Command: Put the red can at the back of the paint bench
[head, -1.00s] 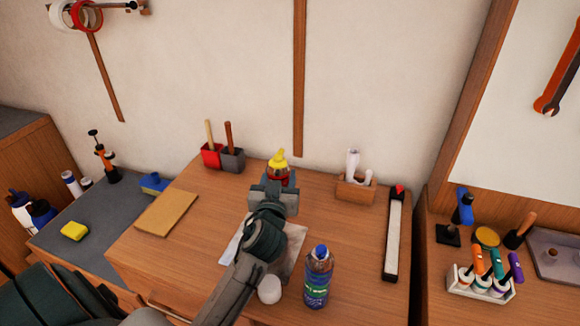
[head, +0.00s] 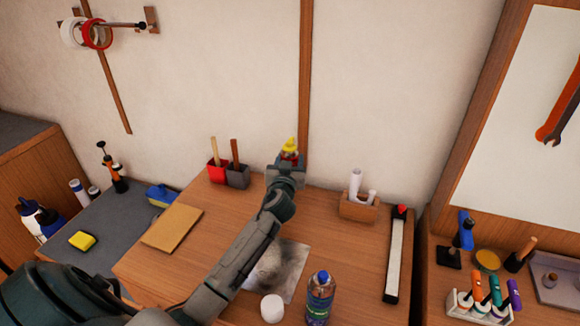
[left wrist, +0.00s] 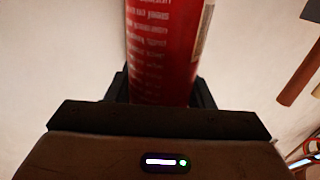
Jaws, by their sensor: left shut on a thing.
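The red can (head: 289,157) has a yellow top and shows at the far end of my left arm in the head view, mostly hidden behind the gripper. My left gripper (head: 286,168) is shut on it, near the wall at the back of the wooden bench (head: 215,235). In the left wrist view the can's red side with white print (left wrist: 165,45) stands between the dark jaws (left wrist: 160,92). I cannot tell whether its base touches the bench top. My right gripper is not in view.
Left of the can, red and grey holders (head: 237,177) hold wooden handles. Right of it stands a wooden box with white rolls (head: 358,207). A stained sheet (head: 290,262), a white jar (head: 272,308) and a blue-capped bottle (head: 320,298) are nearer the front.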

